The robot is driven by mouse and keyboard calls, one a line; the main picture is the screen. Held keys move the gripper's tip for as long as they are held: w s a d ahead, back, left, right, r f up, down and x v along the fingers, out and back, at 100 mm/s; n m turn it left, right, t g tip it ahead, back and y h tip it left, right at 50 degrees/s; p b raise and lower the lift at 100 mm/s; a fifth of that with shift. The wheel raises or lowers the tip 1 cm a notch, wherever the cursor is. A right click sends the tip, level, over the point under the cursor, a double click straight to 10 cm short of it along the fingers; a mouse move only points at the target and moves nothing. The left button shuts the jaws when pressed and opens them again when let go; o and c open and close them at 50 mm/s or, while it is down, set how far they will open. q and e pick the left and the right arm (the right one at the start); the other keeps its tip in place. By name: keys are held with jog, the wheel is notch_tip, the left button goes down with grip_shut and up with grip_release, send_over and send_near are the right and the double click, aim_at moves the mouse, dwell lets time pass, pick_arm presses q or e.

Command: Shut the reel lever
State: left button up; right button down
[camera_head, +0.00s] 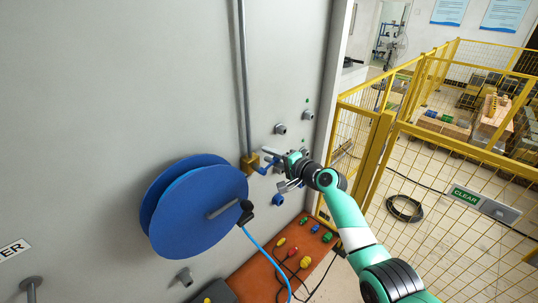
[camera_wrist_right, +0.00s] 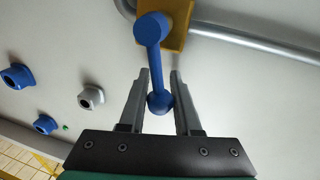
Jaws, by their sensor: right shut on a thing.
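The reel lever is a blue bar with rounded ends, attached to a brass valve block (camera_head: 249,163) at the bottom of a grey pipe on the wall. In the wrist view the lever (camera_wrist_right: 153,62) runs from the brass block (camera_wrist_right: 178,22) down between my fingers. My right gripper (camera_head: 274,170) is at the lever's free end, shut on it, with the ball end between the two grey fingers in the wrist view. The fingers partly hide the lever (camera_head: 265,168) in the head view. My left gripper is not in view.
A large blue reel (camera_head: 195,205) with a blue hose is on the wall, left of the lever. Several grey and blue wall fittings (camera_head: 280,129) surround my right gripper. An orange panel (camera_head: 285,260) with coloured knobs lies below. A yellow mesh fence (camera_head: 450,170) stands at right.

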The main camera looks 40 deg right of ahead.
jog(key=shift+f+m+y+b, duration=0.45)
jog(key=shift+f+m, duration=0.4)
jog(key=shift+m, duration=0.35)
jog(key=shift+f, duration=0.1)
jog(key=c, duration=0.6)
grip_release()
jog(key=p+v, duration=0.6)
jog(key=v, duration=0.5)
jog(key=shift+s+p, duration=0.3)
jog(key=shift+p, duration=0.1)
